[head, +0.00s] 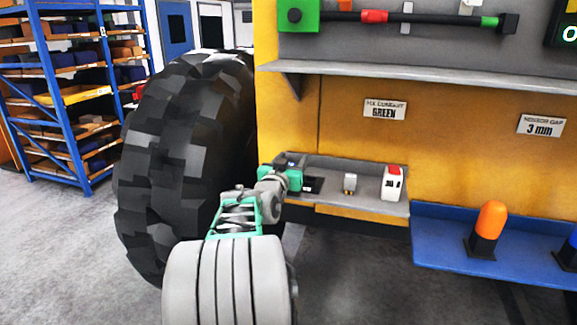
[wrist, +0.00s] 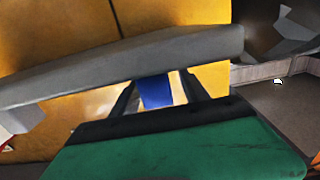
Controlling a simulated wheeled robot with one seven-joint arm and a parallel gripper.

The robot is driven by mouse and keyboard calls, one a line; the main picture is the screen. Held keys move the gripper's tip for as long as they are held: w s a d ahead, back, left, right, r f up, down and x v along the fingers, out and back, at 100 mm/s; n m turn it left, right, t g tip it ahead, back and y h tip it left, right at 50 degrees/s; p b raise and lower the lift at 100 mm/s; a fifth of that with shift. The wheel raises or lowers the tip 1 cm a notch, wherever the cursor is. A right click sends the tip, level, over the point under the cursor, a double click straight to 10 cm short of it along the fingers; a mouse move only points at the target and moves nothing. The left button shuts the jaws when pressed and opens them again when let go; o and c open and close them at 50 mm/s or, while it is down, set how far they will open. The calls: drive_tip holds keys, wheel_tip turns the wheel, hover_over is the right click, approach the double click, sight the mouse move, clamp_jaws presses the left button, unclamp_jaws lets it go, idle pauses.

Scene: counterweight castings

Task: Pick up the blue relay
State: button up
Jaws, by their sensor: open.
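The blue relay (wrist: 156,92) shows in the wrist view as a small blue block, seen between the two dark fingers of my gripper (wrist: 160,78). A gap shows beside it, and the fingers are apart, not closed on it. Its lower part is hidden behind the dark edge of my gripper. In the head view my gripper (head: 312,184) reaches in over the left part of the grey ledge (head: 362,200). I cannot make out the relay there; my gripper and arm may hide it.
A small metallic part (head: 349,183) and a white block with a red top (head: 392,184) stand to the right on the ledge. A grey shelf (head: 420,71) runs above. A large tyre (head: 175,150) is close on the left. An orange beacon (head: 488,225) stands on a blue shelf (head: 435,240).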

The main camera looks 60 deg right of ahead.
drive_tip(key=shift+d, duration=0.2)
drive_tip(key=shift+a, duration=0.1)
drive_tip(key=shift+c, duration=0.2)
clamp_jaws()
